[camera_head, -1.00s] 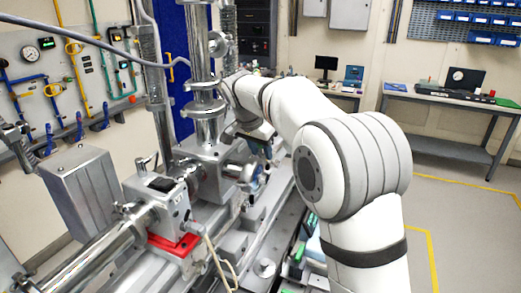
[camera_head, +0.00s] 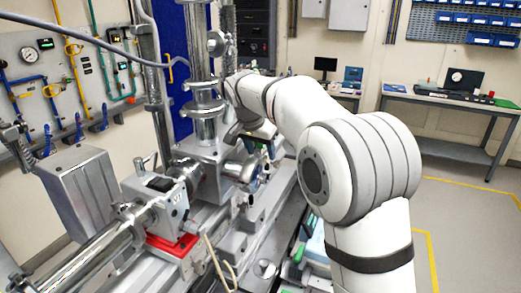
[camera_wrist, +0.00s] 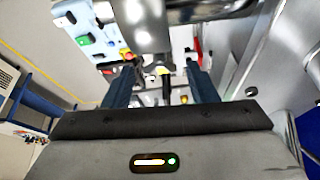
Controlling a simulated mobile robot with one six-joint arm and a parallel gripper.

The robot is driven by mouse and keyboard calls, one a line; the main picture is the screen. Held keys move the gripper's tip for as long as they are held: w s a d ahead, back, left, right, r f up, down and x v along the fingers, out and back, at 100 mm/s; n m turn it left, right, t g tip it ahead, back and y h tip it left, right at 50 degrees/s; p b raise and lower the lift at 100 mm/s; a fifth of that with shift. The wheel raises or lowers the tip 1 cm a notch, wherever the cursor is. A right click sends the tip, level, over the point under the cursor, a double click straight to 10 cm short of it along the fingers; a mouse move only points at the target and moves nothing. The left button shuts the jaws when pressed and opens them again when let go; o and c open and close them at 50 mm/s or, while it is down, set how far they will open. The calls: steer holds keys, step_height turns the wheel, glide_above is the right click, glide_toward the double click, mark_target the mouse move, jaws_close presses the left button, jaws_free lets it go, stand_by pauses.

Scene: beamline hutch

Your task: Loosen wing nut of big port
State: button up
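The steel vacuum chamber (camera_head: 205,152) stands on the beamline at centre left in the head view. A short, wide steel cylinder (camera_head: 238,170), which looks like the big port, faces right from it. I cannot make out a wing nut clearly in either view. My gripper's two dark blue fingers (camera_wrist: 160,68) are spread apart in the wrist view. Small dark and yellowish parts show in the gap, with no clear contact with the fingers. A bright steel cylinder (camera_wrist: 140,14) lies beyond the fingertips. In the head view my gripper is mostly hidden beside the chamber, at the arm's far end.
A vertical steel column (camera_head: 205,105) rises from the chamber close to my arm. A grey box (camera_head: 80,188) and a beam pipe (camera_head: 85,250) stand at left. A pale panel with coloured buttons (camera_wrist: 85,35) is near my left finger. Open floor (camera_head: 465,215) lies at right.

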steer(key=shift+o, duration=0.3)
steer(key=b+v, duration=0.1)
steer(key=v, duration=0.6)
steer(key=shift+s+r, duration=0.1)
steer(key=shift+r, duration=0.3)
steer(key=s+d+f+n+y, duration=0.1)
steer(key=s+d+f+n, duration=0.3)
steer(key=s+d, duration=1.1)
steer(key=s+d+f, duration=0.3)
steer(key=s+f, duration=0.3)
steer(key=s, duration=0.2)
steer(key=s+d+f+n+y, duration=0.1)
steer(key=s+d+f, duration=0.2)
steer(key=s+f, duration=0.3)
steer(key=s, duration=0.2)
steer(key=shift+s+f+g, duration=0.15)
steer(key=shift+s+g, duration=0.2)
steer(key=shift+g, duration=0.05)
steer(key=shift+c, duration=0.4)
